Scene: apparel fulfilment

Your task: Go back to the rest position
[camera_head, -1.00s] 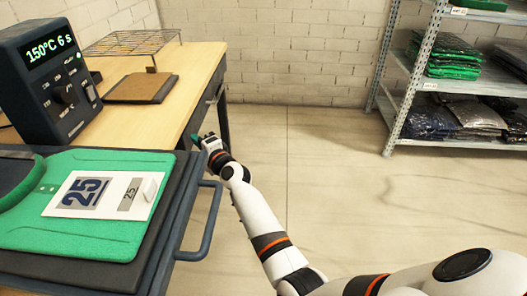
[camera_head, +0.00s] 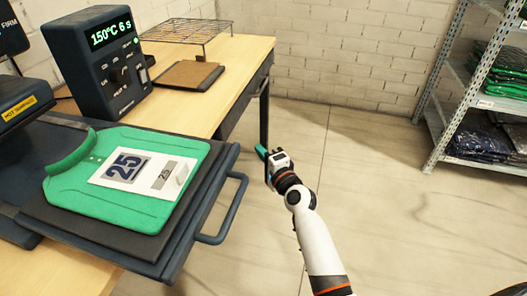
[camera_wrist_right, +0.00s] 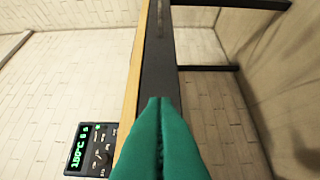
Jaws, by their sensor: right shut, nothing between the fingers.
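My right gripper (camera_head: 264,154) is shut and empty, with teal-green fingers. It hangs in the open air to the right of the table and the press in the head view. In the right wrist view its two fingers (camera_wrist_right: 160,106) meet, with the table's edge behind them. My left gripper is not in view. A green shirt (camera_head: 80,205) lies flat on the dark lower platen, with a white transfer sheet (camera_head: 140,172) marked 25 on it.
The platen's handle (camera_head: 232,212) juts out to the right. The control box (camera_head: 100,65) reads 150°C 6 s. A wire rack (camera_head: 185,32) and a brown pad (camera_head: 184,75) are on the wooden table (camera_head: 225,70). Shelves (camera_head: 490,105) with folded bagged garments stand at right. Floor between is clear.

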